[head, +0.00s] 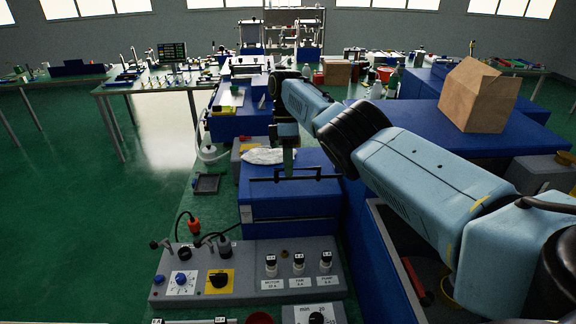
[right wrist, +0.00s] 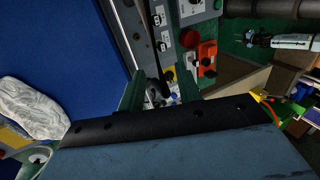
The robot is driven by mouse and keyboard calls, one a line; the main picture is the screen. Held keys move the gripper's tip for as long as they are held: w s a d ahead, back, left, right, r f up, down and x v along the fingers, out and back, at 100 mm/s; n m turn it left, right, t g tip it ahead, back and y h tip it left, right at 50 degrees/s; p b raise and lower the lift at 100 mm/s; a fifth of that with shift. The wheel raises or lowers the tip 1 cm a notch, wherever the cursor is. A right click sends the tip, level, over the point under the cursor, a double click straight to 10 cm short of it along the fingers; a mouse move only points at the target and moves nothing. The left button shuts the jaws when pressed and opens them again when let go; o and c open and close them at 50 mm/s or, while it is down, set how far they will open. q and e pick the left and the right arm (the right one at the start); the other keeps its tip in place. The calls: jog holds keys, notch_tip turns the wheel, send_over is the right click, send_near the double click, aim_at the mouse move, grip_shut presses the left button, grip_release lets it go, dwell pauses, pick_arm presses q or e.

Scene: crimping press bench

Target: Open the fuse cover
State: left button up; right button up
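No part is plainly marked as the fuse cover. The grey control panel (head: 250,255) at the front has a row of three black fuse-like caps (head: 298,262) labelled MOTOR, FAN and PUMP, with no lid visible over them. Behind it stands a blue box (head: 290,208) with a black bar handle (head: 318,176) on top. My right gripper (head: 288,162) points down at this handle. In the right wrist view its two green fingers (right wrist: 160,88) are apart, with a dark part showing between them; contact cannot be told. My left gripper is out of view.
A crumpled pale cloth (head: 263,156) lies behind the handle, close to my right gripper.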

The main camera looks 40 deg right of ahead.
notch_tip(320, 180, up, 7)
jog(key=p, duration=0.5)
jog(key=shift+s, duration=0.1)
jog(key=shift+r+p, duration=0.85)
jog(key=shift+r, duration=0.1)
